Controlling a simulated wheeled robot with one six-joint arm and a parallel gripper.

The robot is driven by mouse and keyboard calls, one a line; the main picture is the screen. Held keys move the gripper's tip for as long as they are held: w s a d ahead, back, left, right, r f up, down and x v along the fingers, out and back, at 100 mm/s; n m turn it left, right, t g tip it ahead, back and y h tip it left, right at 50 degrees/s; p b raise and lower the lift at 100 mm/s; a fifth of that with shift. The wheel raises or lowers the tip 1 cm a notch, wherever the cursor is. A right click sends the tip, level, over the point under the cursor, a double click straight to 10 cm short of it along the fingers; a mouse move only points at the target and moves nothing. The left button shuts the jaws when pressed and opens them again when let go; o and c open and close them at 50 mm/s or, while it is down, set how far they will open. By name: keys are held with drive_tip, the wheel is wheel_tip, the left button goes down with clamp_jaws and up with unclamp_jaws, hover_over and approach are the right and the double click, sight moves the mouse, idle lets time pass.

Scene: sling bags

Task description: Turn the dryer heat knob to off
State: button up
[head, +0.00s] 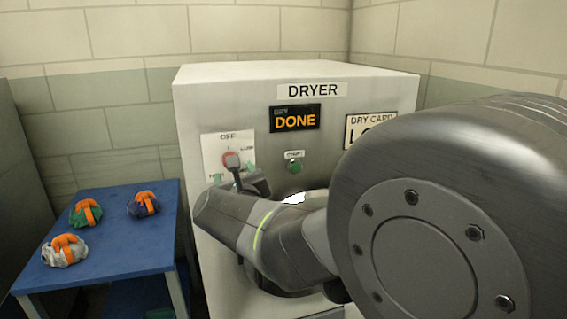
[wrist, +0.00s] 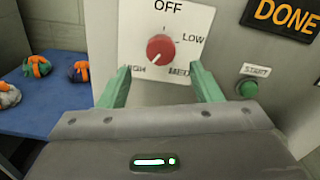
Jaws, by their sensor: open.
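The red heat knob (head: 230,158) sits on a white dial plate (head: 210,146) on the upper left of the dryer front. In the wrist view the knob (wrist: 160,48) is round, with OFF above, LOW at right, MED at lower right and HIGH at lower left. A small pale mark shows low on the knob, but its exact setting is hard to tell. My gripper (wrist: 160,68) has its green fingers spread wide and empty, just below and to either side of the knob, not visibly touching it. In the head view my gripper (head: 235,173) partly covers the plate's lower part.
The dryer (head: 320,78) has a DONE display (head: 295,118), a green START button (head: 294,166) and a card (head: 368,128) partly hidden by my arm. A blue table (head: 115,245) at left holds several orange-strapped bundles (head: 86,212). My arm hides most of the lower dryer front.

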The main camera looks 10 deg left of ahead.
drive_tip(key=x, duration=0.6)
drive_tip(key=shift+w, duration=0.2)
drive_tip(key=c, duration=1)
